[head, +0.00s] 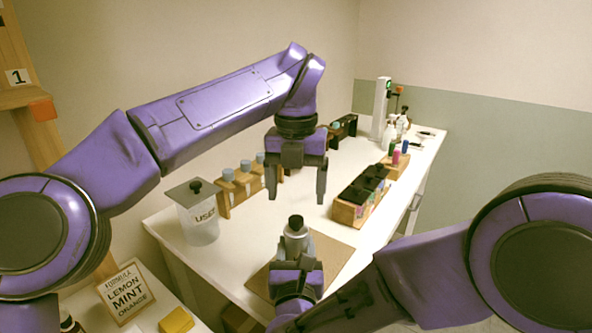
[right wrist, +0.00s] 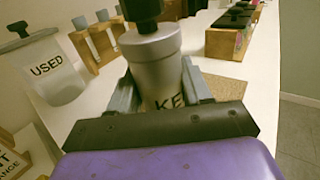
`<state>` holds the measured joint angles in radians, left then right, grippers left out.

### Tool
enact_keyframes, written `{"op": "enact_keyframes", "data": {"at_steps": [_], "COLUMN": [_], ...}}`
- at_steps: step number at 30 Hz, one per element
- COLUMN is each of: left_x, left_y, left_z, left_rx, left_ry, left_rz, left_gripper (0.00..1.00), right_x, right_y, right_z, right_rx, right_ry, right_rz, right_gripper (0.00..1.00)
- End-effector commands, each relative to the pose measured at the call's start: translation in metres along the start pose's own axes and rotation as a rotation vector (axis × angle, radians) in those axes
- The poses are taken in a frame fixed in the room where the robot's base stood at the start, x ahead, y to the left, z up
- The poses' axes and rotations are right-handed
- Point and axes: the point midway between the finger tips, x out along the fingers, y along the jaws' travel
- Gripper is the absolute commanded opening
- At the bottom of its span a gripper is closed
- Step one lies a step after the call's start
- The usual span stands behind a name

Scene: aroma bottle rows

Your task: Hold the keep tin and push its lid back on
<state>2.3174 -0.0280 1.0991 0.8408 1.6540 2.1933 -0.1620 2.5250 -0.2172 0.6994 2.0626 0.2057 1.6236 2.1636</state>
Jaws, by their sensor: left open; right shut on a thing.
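The keep tin (head: 296,239) is a grey metal can standing upright at the front of the table, over a brown mat (head: 335,262). In the right wrist view the tin (right wrist: 152,70) shows part of its "KEEP" label. Its lid (right wrist: 146,26), with a black knob (head: 296,222), sits on top; I cannot tell whether it is fully pressed down. My right gripper (right wrist: 160,95) is shut on the tin's body, one finger on each side. My left gripper (head: 296,190) is open and empty, pointing down above and behind the tin, apart from it.
A clear "USED" jar (head: 199,226) with a dark-knobbed lid stands left of the mat. A wooden rack (head: 227,203) of bottles is behind it. A wooden box with dark compartments (head: 347,214) stands to the right. A "LEMON MINT ORANGE" card (head: 124,292) is at lower left.

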Motion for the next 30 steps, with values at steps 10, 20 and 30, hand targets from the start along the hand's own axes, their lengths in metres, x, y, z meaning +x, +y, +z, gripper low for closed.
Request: {"op": "enact_keyframes", "data": {"at_steps": [10, 20, 30], "left_x": [-0.044, -0.046, -0.046], "left_y": [0.0, 0.0, 0.0], "left_z": [0.0, 0.0, 0.0], "left_rx": [-0.001, 0.001, 0.001], "left_ry": [-0.001, 0.0, 0.0], "left_rz": [0.001, 0.001, 0.001], "left_gripper": [0.81, 0.81, 0.81], "right_x": [-0.001, -0.001, -0.001], "right_y": [0.0, 0.0, 0.0], "right_z": [-0.004, -0.003, -0.001], "right_rx": [-0.005, -0.004, -0.001], "right_ry": [0.007, 0.007, 0.002], "right_rz": [0.001, 0.001, 0.0], "right_gripper": [0.0, 0.58, 0.78]}}
